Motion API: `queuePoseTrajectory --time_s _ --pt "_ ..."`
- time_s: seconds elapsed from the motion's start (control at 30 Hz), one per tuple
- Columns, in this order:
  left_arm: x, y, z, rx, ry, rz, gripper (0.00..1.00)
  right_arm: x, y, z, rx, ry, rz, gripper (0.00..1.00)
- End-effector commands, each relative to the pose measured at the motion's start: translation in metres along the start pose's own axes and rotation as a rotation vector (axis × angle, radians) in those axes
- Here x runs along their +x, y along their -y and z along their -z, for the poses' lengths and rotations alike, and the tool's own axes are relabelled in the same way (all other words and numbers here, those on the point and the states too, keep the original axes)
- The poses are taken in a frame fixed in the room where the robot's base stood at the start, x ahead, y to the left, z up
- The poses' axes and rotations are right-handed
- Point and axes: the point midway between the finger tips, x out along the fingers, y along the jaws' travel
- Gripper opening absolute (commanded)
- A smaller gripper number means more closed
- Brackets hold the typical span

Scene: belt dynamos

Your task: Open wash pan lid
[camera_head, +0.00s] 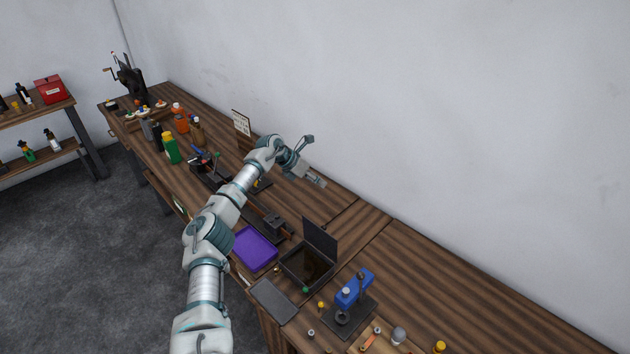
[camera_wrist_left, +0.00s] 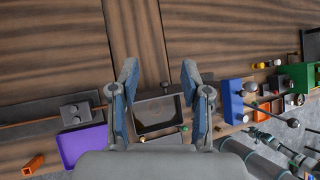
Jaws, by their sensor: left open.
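The wash pan (camera_head: 297,272) is a dark rectangular pan with brownish contents on the wooden bench. Its dark lid (camera_head: 320,240) stands up steeply along the pan's back edge, so the pan is open. The pan also shows from above in the left wrist view (camera_wrist_left: 158,130), framed between the fingers. My left gripper (camera_head: 316,162) is open and empty, its fingers spread wide, above the bench near the wall and apart from the lid. Its fingers also show in the left wrist view (camera_wrist_left: 159,68). My right gripper is in neither view.
A purple tray (camera_head: 254,249) lies left of the pan and a dark flat plate (camera_head: 273,299) lies in front. A blue device (camera_head: 354,290) stands to its right. Bottles (camera_head: 171,149) and tools crowd the far bench. The bench at right (camera_head: 450,275) is clear.

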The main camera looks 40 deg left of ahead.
Motion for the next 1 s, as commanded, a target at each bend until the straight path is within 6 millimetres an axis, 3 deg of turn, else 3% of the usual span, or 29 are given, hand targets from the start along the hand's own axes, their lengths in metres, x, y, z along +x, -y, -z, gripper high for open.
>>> queuePoseTrajectory --time_s 0.23,0.5,0.7,1.0 --pt "-0.013 -0.002 0.0 0.0 0.003 0.0 0.47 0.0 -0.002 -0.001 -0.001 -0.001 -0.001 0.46" --pt "-0.072 -0.003 0.0 -0.001 0.003 0.0 0.47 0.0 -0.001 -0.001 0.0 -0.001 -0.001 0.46" --pt "-0.106 -0.002 -0.001 0.0 0.001 0.0 0.47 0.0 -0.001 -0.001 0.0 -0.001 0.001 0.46" --pt "-0.118 -0.001 -0.001 0.0 -0.001 0.0 0.47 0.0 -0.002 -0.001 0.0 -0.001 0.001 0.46"
